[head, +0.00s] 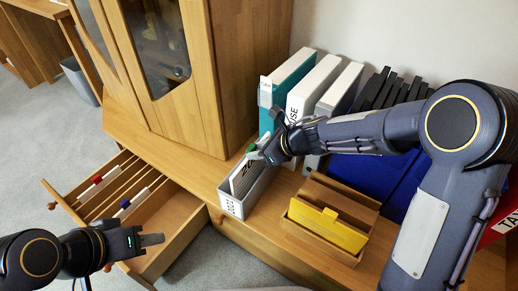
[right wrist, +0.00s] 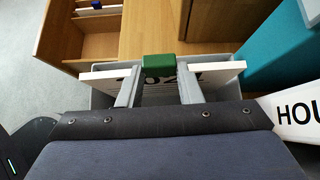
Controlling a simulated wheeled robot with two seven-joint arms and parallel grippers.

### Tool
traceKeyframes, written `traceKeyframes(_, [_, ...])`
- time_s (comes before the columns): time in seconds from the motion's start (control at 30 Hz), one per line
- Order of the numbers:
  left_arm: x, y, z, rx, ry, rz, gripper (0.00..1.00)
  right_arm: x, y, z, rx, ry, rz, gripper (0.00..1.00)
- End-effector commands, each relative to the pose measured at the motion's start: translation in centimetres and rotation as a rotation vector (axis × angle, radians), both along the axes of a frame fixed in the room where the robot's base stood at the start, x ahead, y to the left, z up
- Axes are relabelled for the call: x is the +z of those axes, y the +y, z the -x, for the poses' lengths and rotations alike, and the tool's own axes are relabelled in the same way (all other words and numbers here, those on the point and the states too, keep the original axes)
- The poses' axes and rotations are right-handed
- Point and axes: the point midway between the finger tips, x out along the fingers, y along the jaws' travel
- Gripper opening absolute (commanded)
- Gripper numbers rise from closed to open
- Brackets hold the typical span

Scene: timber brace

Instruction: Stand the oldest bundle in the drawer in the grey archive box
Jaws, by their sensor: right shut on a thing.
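The grey archive box (head: 232,206) stands on the wooden top beside the open drawer (head: 172,222). My right gripper (head: 262,154) is shut on a white bundle with a green tab (right wrist: 158,65) and dark print, partly hidden by the fingers. This bundle (head: 237,182) is upright, its lower part inside the grey box; whether it touches the bottom is hidden. In the drawer, a bundle with a red tab (head: 97,179) and one with a blue tab (head: 125,204) stand between dividers. My left gripper (head: 152,240) is over the drawer's front; its finger gap does not show.
Teal (head: 287,85) and white binders (head: 312,88) stand behind the grey box. A wooden holder (head: 338,198) with a yellow folder (head: 327,230) is to its right. A glass-doored cabinet (head: 185,70) rises behind the drawer. The drawer's near right part is empty.

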Motion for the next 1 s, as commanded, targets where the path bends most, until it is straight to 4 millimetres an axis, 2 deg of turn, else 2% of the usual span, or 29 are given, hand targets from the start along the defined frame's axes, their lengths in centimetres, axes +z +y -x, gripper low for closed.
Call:
traceKeyframes(0.43, [-1.9, 0.0, 0.0, 0.0, 0.0, 0.0, 0.36, -2.0, 0.0, 0.0, 0.0, -0.001, -0.001, 0.0])
traceKeyframes(0.77, [-1.9, 0.0, 0.0, 0.0, 0.0, 0.0, 0.36, -2.1, 0.0, 0.0, 0.0, -0.001, -0.001, 0.0])
traceKeyframes(0.8, [-1.9, 0.0, 0.0, 0.0, 0.0, 0.0, 0.36, -2.0, 0.0, 0.0, 0.0, -0.001, -0.001, 0.35])
traceKeyframes(1.0, [-1.9, 0.0, 0.0, 0.0, 0.0, 0.0, 0.36, -2.1, 0.0, 0.0, 0.0, -0.001, -0.001, 0.58])
